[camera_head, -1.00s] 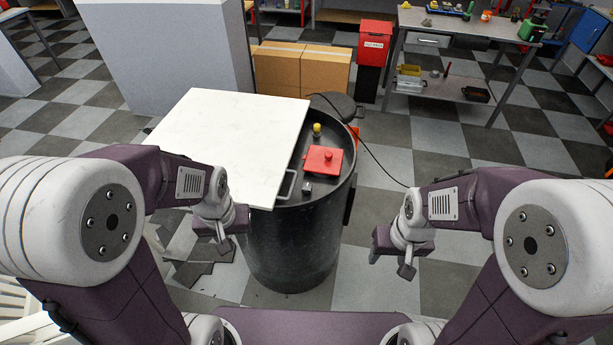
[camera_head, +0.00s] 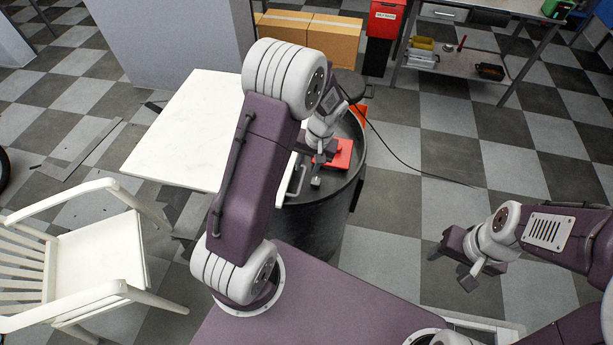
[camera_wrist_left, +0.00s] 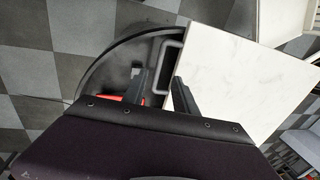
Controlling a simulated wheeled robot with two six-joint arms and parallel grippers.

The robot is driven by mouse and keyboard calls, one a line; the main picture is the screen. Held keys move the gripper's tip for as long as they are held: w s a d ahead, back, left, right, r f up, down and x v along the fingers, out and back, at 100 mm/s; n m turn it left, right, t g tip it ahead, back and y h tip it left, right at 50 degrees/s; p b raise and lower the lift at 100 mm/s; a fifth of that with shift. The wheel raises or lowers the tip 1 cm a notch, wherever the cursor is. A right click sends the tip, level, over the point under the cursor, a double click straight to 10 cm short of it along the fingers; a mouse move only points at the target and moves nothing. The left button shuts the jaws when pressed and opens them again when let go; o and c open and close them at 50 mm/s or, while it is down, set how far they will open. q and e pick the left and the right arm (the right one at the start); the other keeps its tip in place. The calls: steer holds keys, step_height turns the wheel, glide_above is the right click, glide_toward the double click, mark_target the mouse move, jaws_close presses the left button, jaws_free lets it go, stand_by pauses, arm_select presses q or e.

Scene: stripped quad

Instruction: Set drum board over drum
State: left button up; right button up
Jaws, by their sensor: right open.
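The white drum board (camera_head: 185,135) lies flat, covering the left part of the black drum (camera_head: 310,235) and sticking out past it to the left. A grey loop handle (camera_head: 297,180) is on its right edge. My left gripper (camera_head: 316,178) is above the drum top, close by the handle. In the left wrist view its fingers (camera_wrist_left: 162,88) are apart, with the handle (camera_wrist_left: 168,60) showing between them; I cannot tell whether they touch it. The board (camera_wrist_left: 250,80) is right of the fingers there. My right gripper (camera_head: 457,262) is open and empty, over the floor.
A red object (camera_head: 343,154) sits on the drum top beside my left gripper, partly hidden. A white chair (camera_head: 100,255) stands at the lower left. Cardboard boxes (camera_head: 308,38) and a red bin (camera_head: 386,22) stand behind the drum. A cable runs across the floor at right.

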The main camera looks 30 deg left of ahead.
mark_target(301, 183)
arm_select(q)
steer(key=f, duration=0.3)
steer(key=a+f, duration=0.1)
steer(key=f, duration=0.2)
steer(key=f+p, duration=0.1)
steer(key=f, duration=0.1)
steer(key=shift+a+f, duration=0.35)
steer(key=shift+f, duration=0.05)
jaws_close()
stand_by(0.8)
